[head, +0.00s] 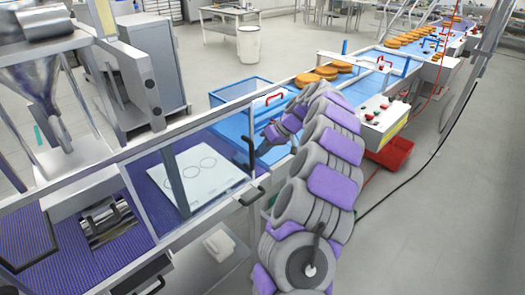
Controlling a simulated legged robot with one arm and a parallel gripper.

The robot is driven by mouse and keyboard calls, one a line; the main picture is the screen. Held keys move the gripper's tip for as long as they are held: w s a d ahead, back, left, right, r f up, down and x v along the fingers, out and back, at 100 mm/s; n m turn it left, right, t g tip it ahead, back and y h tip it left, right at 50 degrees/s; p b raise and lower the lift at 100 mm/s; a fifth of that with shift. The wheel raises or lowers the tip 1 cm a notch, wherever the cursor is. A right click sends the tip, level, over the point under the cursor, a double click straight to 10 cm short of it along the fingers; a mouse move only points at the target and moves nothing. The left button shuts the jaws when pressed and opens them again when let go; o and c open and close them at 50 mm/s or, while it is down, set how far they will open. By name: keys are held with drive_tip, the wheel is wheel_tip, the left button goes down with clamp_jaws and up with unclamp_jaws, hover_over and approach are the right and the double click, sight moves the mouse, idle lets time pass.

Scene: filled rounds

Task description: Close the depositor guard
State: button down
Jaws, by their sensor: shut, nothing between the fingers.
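The depositor, with its steel funnel hopper (42,95), stands at the left. In front of it is a framed section with clear panels and a white plate with ring outlines (190,178) inside. A black handle (250,196) sits on the near rail of this frame. I take this framed panel as the guard, but I cannot tell how far it is open. My gripper (250,152), dark and slim, is shut and empty. It is above and beyond the black handle, apart from it, near the right end of the plate. My arm hides part of the line behind it.
A second black handle (148,280) is at the lower left. Orange rounds (325,72) lie on the blue conveyor beyond my arm. The floor (430,220) at the right is mostly clear, with a black cable.

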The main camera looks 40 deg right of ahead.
drive_tip(key=shift+a, duration=0.15)
drive_tip(key=s+a, duration=0.2)
drive_tip(key=a, duration=2.9)
drive_tip(key=shift+s+a+p, duration=0.25)
drive_tip(key=shift+a+p, duration=0.1)
drive_tip(key=shift+d, duration=0.1)
